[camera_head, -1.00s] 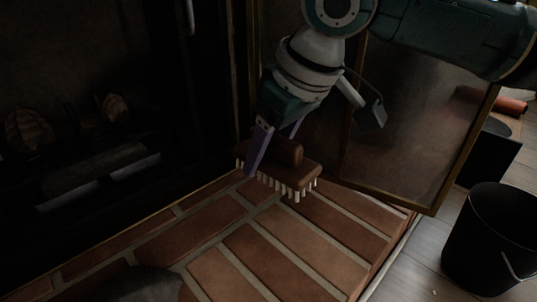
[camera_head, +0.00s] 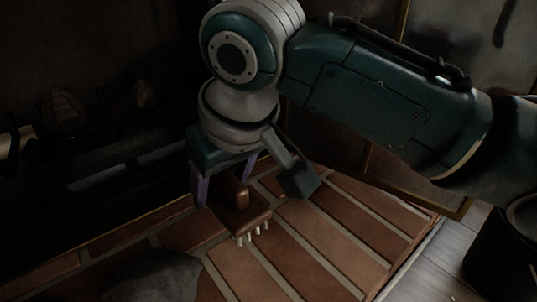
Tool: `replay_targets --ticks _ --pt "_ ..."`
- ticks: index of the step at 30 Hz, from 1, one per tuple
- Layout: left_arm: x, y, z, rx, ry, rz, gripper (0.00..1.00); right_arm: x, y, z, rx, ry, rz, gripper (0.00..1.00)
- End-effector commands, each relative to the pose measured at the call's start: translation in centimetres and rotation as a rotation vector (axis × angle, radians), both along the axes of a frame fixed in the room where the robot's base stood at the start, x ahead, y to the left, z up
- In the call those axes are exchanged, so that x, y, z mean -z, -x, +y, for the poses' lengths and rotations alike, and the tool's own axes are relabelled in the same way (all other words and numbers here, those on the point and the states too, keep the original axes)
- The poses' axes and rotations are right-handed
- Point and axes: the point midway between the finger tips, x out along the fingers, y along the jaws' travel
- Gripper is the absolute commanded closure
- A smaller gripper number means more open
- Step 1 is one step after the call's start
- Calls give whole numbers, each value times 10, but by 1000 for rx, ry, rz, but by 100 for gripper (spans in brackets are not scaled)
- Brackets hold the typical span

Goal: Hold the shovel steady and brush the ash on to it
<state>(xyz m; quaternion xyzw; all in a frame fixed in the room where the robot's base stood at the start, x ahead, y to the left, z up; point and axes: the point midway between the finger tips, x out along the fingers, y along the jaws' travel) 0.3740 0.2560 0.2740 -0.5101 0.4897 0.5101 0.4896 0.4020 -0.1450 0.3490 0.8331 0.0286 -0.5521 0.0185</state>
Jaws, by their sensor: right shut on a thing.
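My right gripper (camera_head: 225,182) has purple fingers and is shut on the brush (camera_head: 248,220) by the raised handle on its back. The brush has a brown wooden body with pale bristle tufts pointing down, low over the brick hearth; I cannot tell whether the bristles touch it. A grey rounded mound (camera_head: 152,277), which looks like ash, lies at the lower left, left of the brush and apart from it. I cannot make out the shovel. My left gripper is out of view.
The brick hearth (camera_head: 330,240) is clear right of the brush. The dark firebox with logs (camera_head: 62,108) is at the left. A brass-framed glass door (camera_head: 395,175) stands behind my right arm. A black bucket (camera_head: 490,262) stands on the floor at the right.

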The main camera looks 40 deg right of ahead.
Motion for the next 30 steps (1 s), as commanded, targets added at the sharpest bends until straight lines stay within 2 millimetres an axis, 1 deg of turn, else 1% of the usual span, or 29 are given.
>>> replay_targets --ticks 1,3,6,8,13,24,30 --pt "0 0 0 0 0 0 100 0 1 16 4 -7 3 80" --pt "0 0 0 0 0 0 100 0 1 29 14 -5 5 80" --pt "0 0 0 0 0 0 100 0 2 42 22 -2 8 80" --pt "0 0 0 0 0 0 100 0 3 45 24 -1 9 80" --pt "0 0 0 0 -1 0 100 10 3 47 27 3 10 80" --pt "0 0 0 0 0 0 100 47 3 47 27 2 11 80" --pt "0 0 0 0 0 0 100 56 3 47 26 1 9 80"
